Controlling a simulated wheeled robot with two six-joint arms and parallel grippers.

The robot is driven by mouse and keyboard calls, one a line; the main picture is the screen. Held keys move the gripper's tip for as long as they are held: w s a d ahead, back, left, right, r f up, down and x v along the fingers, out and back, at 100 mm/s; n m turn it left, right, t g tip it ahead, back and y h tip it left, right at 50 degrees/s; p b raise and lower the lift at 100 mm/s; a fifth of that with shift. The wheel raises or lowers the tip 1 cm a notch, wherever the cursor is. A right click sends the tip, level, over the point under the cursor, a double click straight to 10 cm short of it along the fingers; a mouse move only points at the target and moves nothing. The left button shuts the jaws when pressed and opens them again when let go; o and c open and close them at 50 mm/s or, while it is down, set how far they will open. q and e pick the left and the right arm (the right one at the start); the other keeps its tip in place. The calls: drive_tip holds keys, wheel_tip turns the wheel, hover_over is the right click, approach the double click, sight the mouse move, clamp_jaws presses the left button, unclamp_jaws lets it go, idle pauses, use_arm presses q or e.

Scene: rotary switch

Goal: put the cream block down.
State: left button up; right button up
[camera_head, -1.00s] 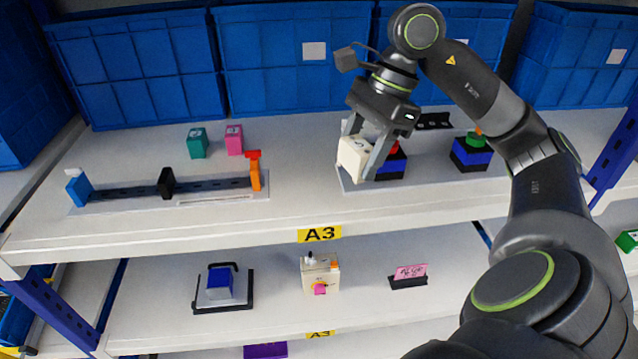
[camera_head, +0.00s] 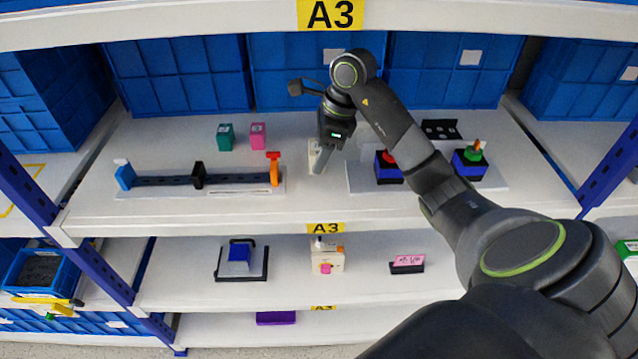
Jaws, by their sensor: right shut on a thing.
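The cream block (camera_head: 312,153) shows as a small pale patch at my right gripper (camera_head: 317,163), near the middle of the upper shelf (camera_head: 300,207). The gripper points down and is shut on the block, and its near finger hides much of it. The block is just left of the white board (camera_head: 358,181) that carries the red-topped and green-topped switches. I cannot tell whether its underside touches the shelf. My left gripper is not in view.
A teal block (camera_head: 225,137) and a pink block (camera_head: 258,135) stand at the back left. A slider rail (camera_head: 155,181) lies in front of them. Blue bins (camera_head: 178,75) line the back. The red-topped switch (camera_head: 388,167) is close to my right arm. The shelf front is clear.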

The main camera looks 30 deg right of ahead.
drive_tip(key=b, duration=0.3)
hover_over(314, 192)
drive_tip(key=d, duration=0.1)
drive_tip(key=f, duration=0.4)
drive_tip(key=shift+s, duration=0.25)
drive_tip(key=shift+f, duration=0.55)
wheel_tip(314, 192, down, 3)
drive_tip(key=shift+s+r+p, duration=0.1)
drive_tip(key=shift+p, duration=0.55)
drive_tip(key=shift+f, duration=0.3)
drive_tip(key=shift+f+b, duration=0.25)
drive_tip(key=shift+b, duration=0.1)
drive_tip(key=o, duration=1.2)
drive_tip(key=shift+d+r, duration=0.1)
drive_tip(key=shift+c, duration=0.2)
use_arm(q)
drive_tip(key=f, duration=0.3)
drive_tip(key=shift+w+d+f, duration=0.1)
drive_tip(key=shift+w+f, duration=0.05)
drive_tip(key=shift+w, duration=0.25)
